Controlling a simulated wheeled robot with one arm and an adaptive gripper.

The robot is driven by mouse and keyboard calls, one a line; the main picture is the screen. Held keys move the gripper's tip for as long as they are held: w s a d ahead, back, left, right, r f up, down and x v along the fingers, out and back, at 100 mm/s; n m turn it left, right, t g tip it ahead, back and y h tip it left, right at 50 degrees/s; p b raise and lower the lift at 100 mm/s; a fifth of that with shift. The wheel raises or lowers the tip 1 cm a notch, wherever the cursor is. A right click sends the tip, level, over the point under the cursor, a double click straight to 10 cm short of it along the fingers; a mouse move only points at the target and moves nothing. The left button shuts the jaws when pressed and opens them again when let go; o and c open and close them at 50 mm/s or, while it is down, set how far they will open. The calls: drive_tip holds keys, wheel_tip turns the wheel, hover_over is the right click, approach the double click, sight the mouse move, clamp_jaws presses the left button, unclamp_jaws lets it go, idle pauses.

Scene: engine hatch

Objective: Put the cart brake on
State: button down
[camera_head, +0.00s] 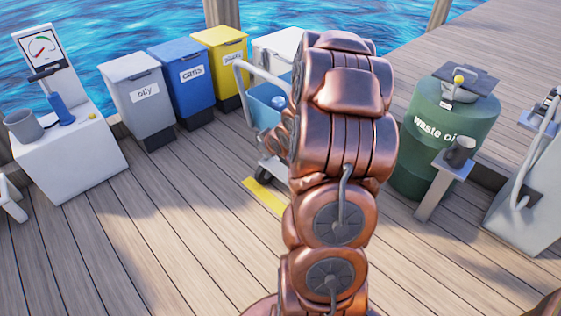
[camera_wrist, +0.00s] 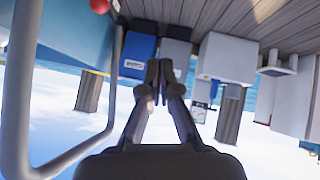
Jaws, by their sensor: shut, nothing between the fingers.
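The cart (camera_head: 262,104) stands behind my arm in the head view, which hides much of it. A pale tubular handle, a blue tub and a caster wheel (camera_head: 268,172) show. In the wrist view, which looks upside down, a grey tube frame (camera_wrist: 18,105) and a blue surface (camera_wrist: 65,35), apparently the cart's, fill the left side. A red round thing (camera_wrist: 99,6) shows at the top edge; I cannot tell whether it is the brake. My gripper (camera_wrist: 159,66) is shut and empty, right of the frame. In the head view my arm hides it.
Grey, blue and yellow bins (camera_head: 215,55) line the water's edge. A white cabinet (camera_head: 75,155) stands left. A green waste oil drum (camera_head: 445,130) and small stand (camera_head: 440,185) are right. A yellow floor strip (camera_head: 265,197) lies near the cart. The front-left deck is clear.

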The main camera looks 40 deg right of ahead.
drive_tip(key=d+f+t+b, duration=0.55)
drive_tip(key=f+b, duration=0.25)
drive_tip(key=f, duration=0.4)
drive_tip(key=s+d+f+m+t+h+b, duration=0.2)
drive_tip(key=s+d+f+m+t+b, duration=0.2)
drive_tip(key=s, duration=0.4)
drive_tip(key=shift+d+f+t+b, duration=0.25)
drive_tip(key=shift+d+t+b, duration=0.35)
drive_tip(key=shift+b, duration=0.6)
drive_tip(key=shift+w, duration=0.1)
drive_tip(key=b+x, duration=0.4)
drive_tip(key=x, duration=1)
drive_tip(key=shift+b, duration=0.4)
drive_tip(key=shift+r, duration=0.1)
